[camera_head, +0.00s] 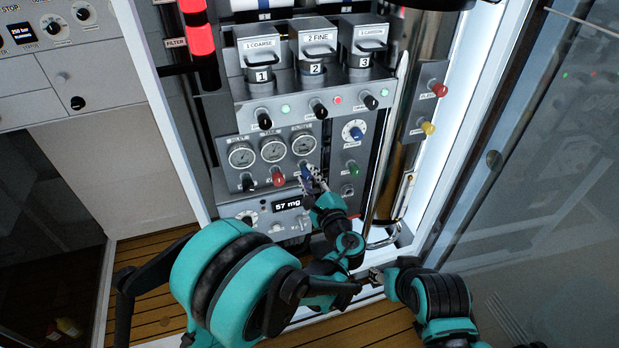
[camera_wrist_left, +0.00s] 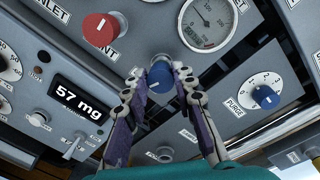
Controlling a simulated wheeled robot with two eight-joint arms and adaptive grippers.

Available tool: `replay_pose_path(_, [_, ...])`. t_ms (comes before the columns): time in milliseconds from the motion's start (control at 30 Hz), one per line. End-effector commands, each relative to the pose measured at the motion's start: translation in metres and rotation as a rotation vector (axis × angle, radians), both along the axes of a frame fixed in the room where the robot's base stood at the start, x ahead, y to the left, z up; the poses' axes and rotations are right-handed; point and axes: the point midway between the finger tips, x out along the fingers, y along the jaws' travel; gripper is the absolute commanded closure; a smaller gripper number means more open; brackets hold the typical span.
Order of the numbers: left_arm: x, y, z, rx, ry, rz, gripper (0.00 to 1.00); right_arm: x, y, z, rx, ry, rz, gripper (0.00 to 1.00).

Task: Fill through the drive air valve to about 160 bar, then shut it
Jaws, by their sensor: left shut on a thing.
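A blue knob (camera_wrist_left: 161,76) sits on the grey panel between the two fingers of my left gripper (camera_wrist_left: 160,84), which is shut on it. In the head view my left gripper (camera_head: 314,180) reaches the panel's lower right knob, below the right-hand round gauge (camera_head: 304,145). Any label of the blue knob is hidden by the fingers. In the left wrist view a gauge (camera_wrist_left: 207,22) is just above right of the knob; its needle's value is too small to read surely. My right gripper (camera_head: 374,277) is low, away from the panel; its fingers are unclear.
A red vent knob (camera_wrist_left: 100,28) is left of the blue one, and a blue purge knob (camera_wrist_left: 265,95) is right. A display (camera_wrist_left: 82,98) reads 57 mg. Three labelled canisters (camera_head: 312,65) stand above. A vertical metal pipe (camera_head: 395,150) and a glass door (camera_head: 540,190) are at right.

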Motion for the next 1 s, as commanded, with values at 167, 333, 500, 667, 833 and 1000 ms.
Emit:
replay_pose_path(167, [0.0005,0.0006,0.0005,-0.035,-0.012,0.000,1.00,0.0000,0.0000,0.0001,0.000,0.000,0.000,0.53])
replay_pose_path(333, [0.0006,0.0005,0.0005,-0.045,-0.016,0.001,1.00,0.0000,0.0000,0.0001,0.000,0.000,0.000,0.53])
replay_pose_path(500, [0.0006,0.0005,0.0005,-0.045,-0.016,0.001,1.00,0.0000,0.0000,0.0001,0.000,0.000,0.000,0.53])
replay_pose_path(667, [0.0006,0.0004,0.0006,-0.044,-0.016,0.001,0.64,0.0000,0.0000,0.0001,0.000,0.000,0.000,0.53])
replay_pose_path(833, [0.0004,0.0003,0.0003,-0.045,-0.015,0.000,0.53,0.0000,0.0000,0.0001,0.000,0.000,0.000,0.53])
replay_pose_path(1000, [0.0003,0.0002,0.0008,-0.045,-0.015,0.000,0.53,-0.0001,0.0000,0.0001,0.000,0.000,0.000,0.53])
